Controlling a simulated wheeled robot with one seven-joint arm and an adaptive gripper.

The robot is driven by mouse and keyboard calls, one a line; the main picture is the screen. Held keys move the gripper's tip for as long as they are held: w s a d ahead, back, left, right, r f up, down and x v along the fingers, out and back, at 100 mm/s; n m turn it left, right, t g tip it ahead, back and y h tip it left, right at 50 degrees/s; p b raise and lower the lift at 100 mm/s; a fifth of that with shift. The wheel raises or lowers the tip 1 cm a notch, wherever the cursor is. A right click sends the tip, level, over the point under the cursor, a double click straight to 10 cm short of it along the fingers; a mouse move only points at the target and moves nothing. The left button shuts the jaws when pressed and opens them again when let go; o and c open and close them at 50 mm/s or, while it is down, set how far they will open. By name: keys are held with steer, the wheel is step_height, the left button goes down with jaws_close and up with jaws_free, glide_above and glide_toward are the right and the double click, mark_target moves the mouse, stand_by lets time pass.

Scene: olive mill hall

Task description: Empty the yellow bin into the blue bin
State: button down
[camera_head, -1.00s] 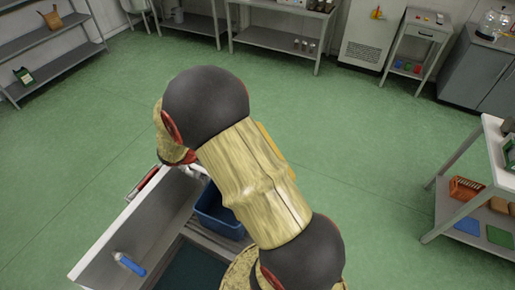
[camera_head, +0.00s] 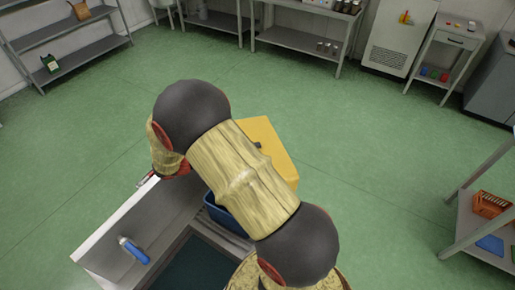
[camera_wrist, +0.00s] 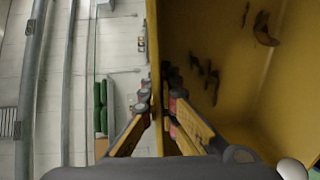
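The yellow bin (camera_head: 272,143) shows behind my arm in the head view, held up beside and above the blue bin (camera_head: 222,212). In the wrist view the yellow bin (camera_wrist: 215,45) fills the right side, with several small brown pieces inside it. My gripper (camera_wrist: 158,100) has one finger on each side of the bin's wall and is closed on it. The room behind appears turned sideways in the wrist view. The blue bin stands by the metal sink unit, partly covered by my arm; its inside is hidden. My fingers are hidden in the head view.
A metal unit with a raised side panel (camera_head: 100,240) holds a blue-handled item (camera_head: 133,250). A shelf table with an orange basket (camera_head: 490,204) stands at right. Shelves and a white cabinet (camera_head: 398,38) line the back. Green floor between is clear.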

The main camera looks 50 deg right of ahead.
steer(key=shift+w+a+f+h+b, duration=0.3)
steer(key=shift+w+a+h+b, duration=0.05)
steer(key=shift+a+h+b, duration=0.1)
steer(key=shift+w+a+r+g+h+b, duration=0.2)
steer(key=shift+w+a+g+h+b, duration=0.3)
steer(key=shift+a, duration=0.3)
steer(key=shift+w+a+r+g+h+b, duration=0.25)
steer(key=shift+w+a, duration=0.35)
steer(key=shift+a, duration=0.2)
stand_by(0.6)
